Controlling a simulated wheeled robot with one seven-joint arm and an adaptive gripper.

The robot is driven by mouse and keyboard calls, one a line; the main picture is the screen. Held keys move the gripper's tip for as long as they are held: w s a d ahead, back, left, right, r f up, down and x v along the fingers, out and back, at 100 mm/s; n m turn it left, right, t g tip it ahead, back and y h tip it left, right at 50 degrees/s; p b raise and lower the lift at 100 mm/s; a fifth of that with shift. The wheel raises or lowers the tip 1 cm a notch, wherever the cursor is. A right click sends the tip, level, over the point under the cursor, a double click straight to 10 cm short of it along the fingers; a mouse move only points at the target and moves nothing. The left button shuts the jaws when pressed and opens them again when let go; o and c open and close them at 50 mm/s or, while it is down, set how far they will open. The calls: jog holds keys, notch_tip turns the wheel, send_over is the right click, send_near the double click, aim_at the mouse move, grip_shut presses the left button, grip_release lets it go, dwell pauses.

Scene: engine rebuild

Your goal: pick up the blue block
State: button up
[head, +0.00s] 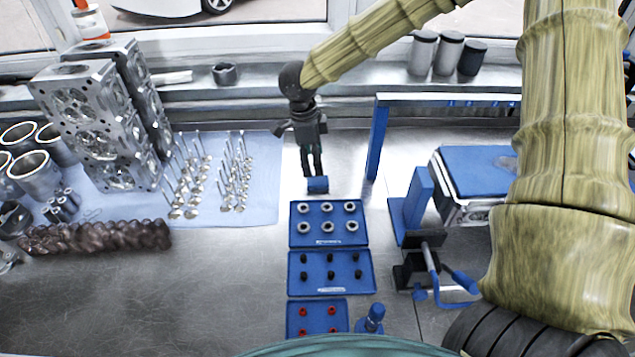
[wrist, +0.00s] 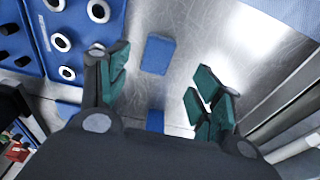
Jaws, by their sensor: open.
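The small blue block (head: 317,185) lies on the steel bench just beyond the tray of metal rings. My gripper (head: 312,170) points down at it, with the fingertips very close to the block in the head view. In the wrist view the block (wrist: 158,55) lies on the metal surface, ahead of the gap between my two green-padded fingers (wrist: 158,82). The fingers are apart with nothing between them. I cannot tell whether a fingertip touches the block.
Three blue trays, with rings (head: 328,239), black pegs (head: 305,285) and red parts (head: 296,326), lie nearer me. A blue-legged frame (head: 377,140) stands right of the block. Valves on a blue mat (head: 262,205) lie left. A blue vise-like fixture (head: 415,205) is at right.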

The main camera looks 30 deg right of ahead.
aim_at(318, 180)
jog(key=shift+s+d+f+p, duration=0.15)
jog(key=shift+f+p, duration=0.25)
jog(key=shift+f, duration=0.8)
jog(key=shift+s+d+f+p, duration=0.2)
jog(key=shift+f+p, duration=0.2)
jog(key=shift+f, duration=0.8)
jog(key=shift+s+d+f+p, duration=0.15)
jog(key=shift+f+p, duration=0.25)
jog(key=shift+f, duration=0.8)
jog(key=shift+c, duration=0.2)
jog(key=c, duration=0.9)
